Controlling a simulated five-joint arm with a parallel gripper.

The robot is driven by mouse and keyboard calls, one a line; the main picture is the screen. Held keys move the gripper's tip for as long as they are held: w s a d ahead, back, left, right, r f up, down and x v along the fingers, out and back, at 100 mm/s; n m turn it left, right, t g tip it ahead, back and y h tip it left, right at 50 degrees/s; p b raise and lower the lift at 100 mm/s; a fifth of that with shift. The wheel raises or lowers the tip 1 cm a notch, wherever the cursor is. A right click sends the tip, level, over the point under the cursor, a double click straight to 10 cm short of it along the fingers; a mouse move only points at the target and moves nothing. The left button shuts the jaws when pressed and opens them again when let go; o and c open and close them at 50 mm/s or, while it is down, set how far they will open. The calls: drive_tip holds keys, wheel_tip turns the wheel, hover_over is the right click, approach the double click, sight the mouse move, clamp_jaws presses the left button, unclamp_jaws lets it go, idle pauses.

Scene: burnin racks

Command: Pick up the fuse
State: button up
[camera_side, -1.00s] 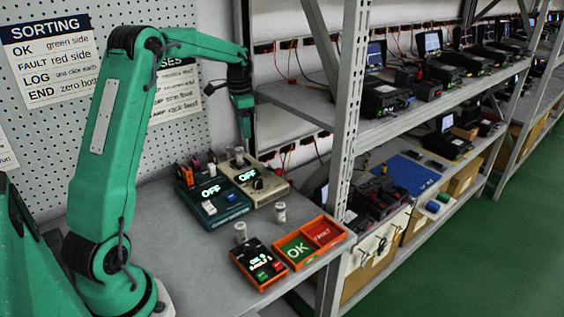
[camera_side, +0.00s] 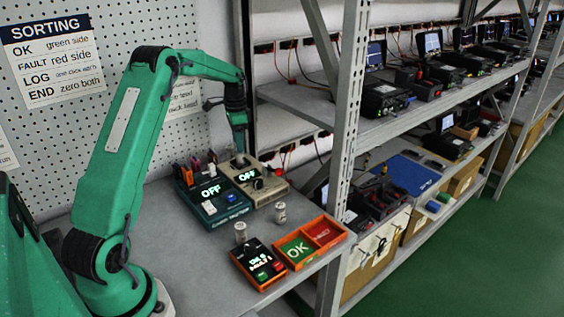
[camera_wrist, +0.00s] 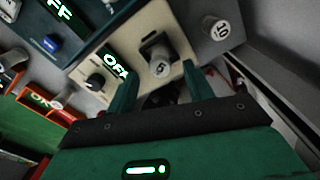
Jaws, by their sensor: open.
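A pale cylindrical fuse marked 5 (camera_wrist: 160,66) stands in a dark socket on the beige tester (camera_wrist: 118,42). The tester (camera_side: 262,188) shows a lit OFF in the side view. My gripper (camera_wrist: 160,82) is open, with its green fingers on either side of the fuse in the wrist view. Whether they touch it cannot be told. In the side view my gripper (camera_side: 239,150) points down over the tester's back, and the fuse there is largely hidden. A fuse marked 10 (camera_wrist: 215,27) stands apart on the grey surface. Two loose fuses (camera_side: 240,232) (camera_side: 280,212) stand on the bench.
A teal tester (camera_side: 213,207), also reading OFF, adjoins the beige one on the left. A black counter box (camera_side: 258,264) and an orange tray (camera_side: 318,262) with green OK and red FAULT sides are at the front. A shelf post (camera_side: 345,150) rises to the right.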

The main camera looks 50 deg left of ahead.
drive_tip(key=shift+w+f, duration=0.1)
drive_tip(key=shift+f, duration=2.55)
clamp_jaws()
drive_tip(key=shift+r, duration=0.25)
drive_tip(key=shift+r, duration=0.6)
drive_tip(key=r, duration=0.1)
drive_tip(key=d+r, duration=0.1)
drive_tip(key=r, duration=0.1)
drive_tip(key=d+r, duration=0.6)
drive_tip(key=d, duration=0.4)
drive_tip(key=shift+w+d+r, duration=0.2)
drive_tip(key=shift+w+d, duration=0.1)
drive_tip(key=shift+d, duration=0.1)
